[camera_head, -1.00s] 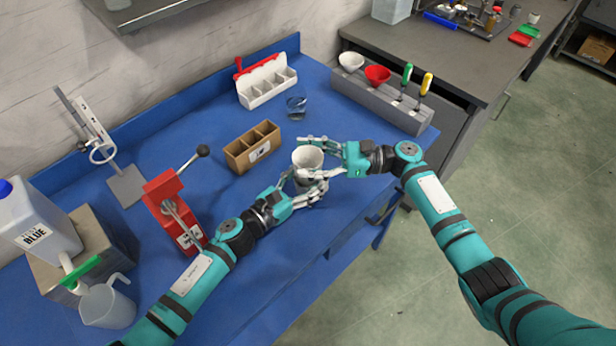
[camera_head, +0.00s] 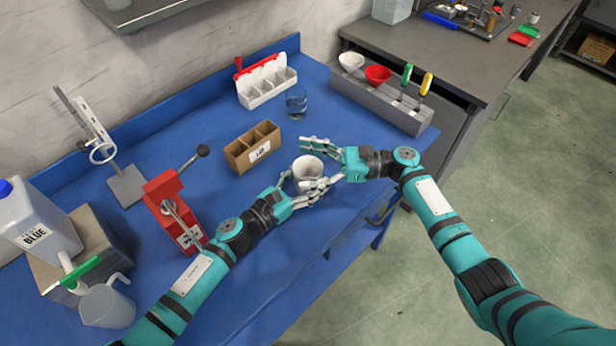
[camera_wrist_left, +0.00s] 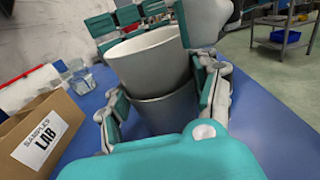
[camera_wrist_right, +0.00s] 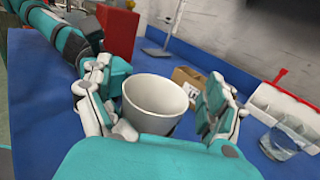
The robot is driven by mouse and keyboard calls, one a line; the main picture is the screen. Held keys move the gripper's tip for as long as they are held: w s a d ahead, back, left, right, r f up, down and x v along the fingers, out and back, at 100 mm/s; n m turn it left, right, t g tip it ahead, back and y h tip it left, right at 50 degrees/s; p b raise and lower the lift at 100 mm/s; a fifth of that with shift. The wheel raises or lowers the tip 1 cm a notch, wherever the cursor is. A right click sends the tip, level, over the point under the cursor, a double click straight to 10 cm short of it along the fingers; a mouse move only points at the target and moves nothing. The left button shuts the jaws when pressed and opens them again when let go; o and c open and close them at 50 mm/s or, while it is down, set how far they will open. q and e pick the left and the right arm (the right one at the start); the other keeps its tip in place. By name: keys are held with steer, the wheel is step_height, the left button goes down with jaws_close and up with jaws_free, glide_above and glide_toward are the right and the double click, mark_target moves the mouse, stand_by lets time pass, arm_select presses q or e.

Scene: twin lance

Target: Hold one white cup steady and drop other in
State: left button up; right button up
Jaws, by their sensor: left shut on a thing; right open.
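One white cup (camera_head: 307,170) sits nested in the mouth of a second cup, upright or nearly so. The left wrist view shows the upper cup (camera_wrist_left: 150,60) partly inside the lower cup (camera_wrist_left: 168,110), whose outside looks grey in shadow. My left gripper (camera_head: 304,188) is shut on the lower cup and holds it over the blue table. My right gripper (camera_head: 316,160) is open, its fingers spread on either side of the upper cup, which also shows in the right wrist view (camera_wrist_right: 155,102). The lower cup is mostly hidden by fingers in the head view.
A brown sample box (camera_head: 252,149) stands just behind the cups, with a clear glass (camera_head: 296,103) and a white divided rack (camera_head: 267,85) farther back. A red lever press (camera_head: 172,210) stands left. The blue table (camera_head: 330,235) is clear in front.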

steer(key=shift+d, duration=0.1)
steer(key=d, duration=1.1)
steer(key=shift+d, duration=0.4)
arm_select(q)
steer(key=o, duration=1.2)
steer(key=shift+o, duration=0.2)
steer(key=v, duration=1.2)
arm_select(e)
steer(key=shift+f, duration=0.1)
